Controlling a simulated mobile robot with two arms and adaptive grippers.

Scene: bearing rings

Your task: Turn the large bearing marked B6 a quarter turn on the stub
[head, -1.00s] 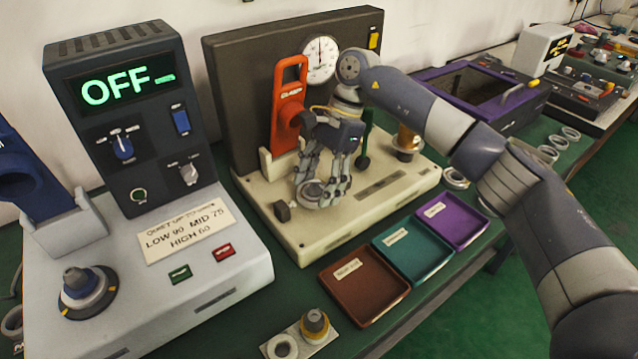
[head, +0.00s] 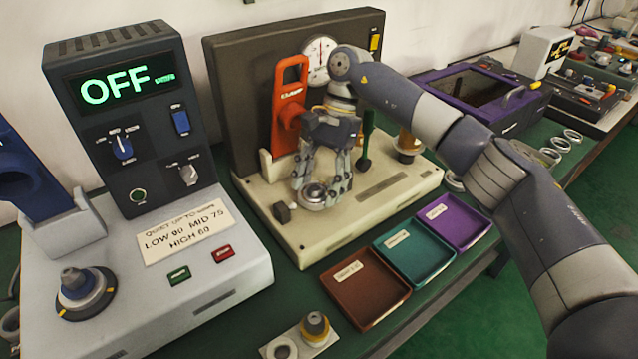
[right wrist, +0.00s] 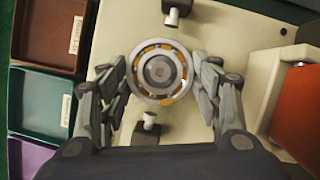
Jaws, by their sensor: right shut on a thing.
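A large bearing (head: 313,196) sits around a stub on the cream fixture base in the head view. The right wrist view shows its steel ring (right wrist: 160,46) face-on, with orange-brown patches between the rings and the round grey stub (right wrist: 159,70) at its centre. I cannot read a B6 mark. My right gripper (head: 322,190) comes down from above, shut on the bearing, with a finger on each side of the ring; the fingers also show in the right wrist view (right wrist: 160,80). My left gripper is not in view.
Two small dark-and-white posts (right wrist: 172,12) (right wrist: 149,122) flank the bearing. An orange lever (head: 289,105) and a dial gauge (head: 318,52) stand behind. Brown (head: 362,312), teal (head: 440,272) and purple (head: 478,235) trays lie in front. The control box (head: 130,130) reads OFF.

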